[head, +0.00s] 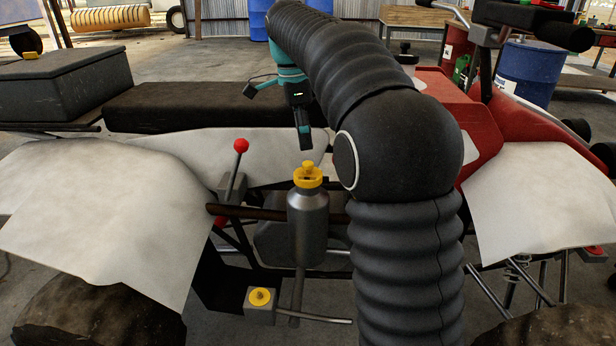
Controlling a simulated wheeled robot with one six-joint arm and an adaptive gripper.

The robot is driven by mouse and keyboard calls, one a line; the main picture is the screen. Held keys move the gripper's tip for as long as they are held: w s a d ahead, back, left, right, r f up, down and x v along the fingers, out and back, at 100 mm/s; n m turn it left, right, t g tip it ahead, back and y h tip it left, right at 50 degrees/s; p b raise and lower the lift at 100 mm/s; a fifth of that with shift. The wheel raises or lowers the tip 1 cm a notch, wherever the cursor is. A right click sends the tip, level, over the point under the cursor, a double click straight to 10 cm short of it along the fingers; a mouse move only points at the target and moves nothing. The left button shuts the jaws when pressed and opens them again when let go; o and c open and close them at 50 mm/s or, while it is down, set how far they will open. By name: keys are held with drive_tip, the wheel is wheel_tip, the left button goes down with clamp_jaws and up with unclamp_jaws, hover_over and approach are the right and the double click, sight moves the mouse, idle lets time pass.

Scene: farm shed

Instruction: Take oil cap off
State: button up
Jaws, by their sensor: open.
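A yellow cap (307,174) sits on top of a grey metal bottle-shaped reservoir (308,225) at the side of the quad bike. A second yellow cap (260,297) sits on a small grey block lower down and to the left. My gripper (304,143) points down above the reservoir's cap, with a visible gap between them. It is open and holds nothing that I can see.
A red-knobbed lever (240,146) stands just left of the reservoir. Pale fenders (105,215) and a dark seat (185,105) surround the area. A grey box (65,85) is on the rear rack. Blue barrels (530,73) stand behind.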

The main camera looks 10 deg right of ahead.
sight(307, 163)
drive_tip(key=f, duration=0.2)
drive_tip(key=f+b, duration=0.1)
drive_tip(key=f, duration=0.5)
drive_tip(key=shift+s+d, duration=0.2)
drive_tip(key=shift+d, duration=0.2)
drive_tip(key=shift+f, duration=0.1)
drive_tip(key=c, duration=1.3)
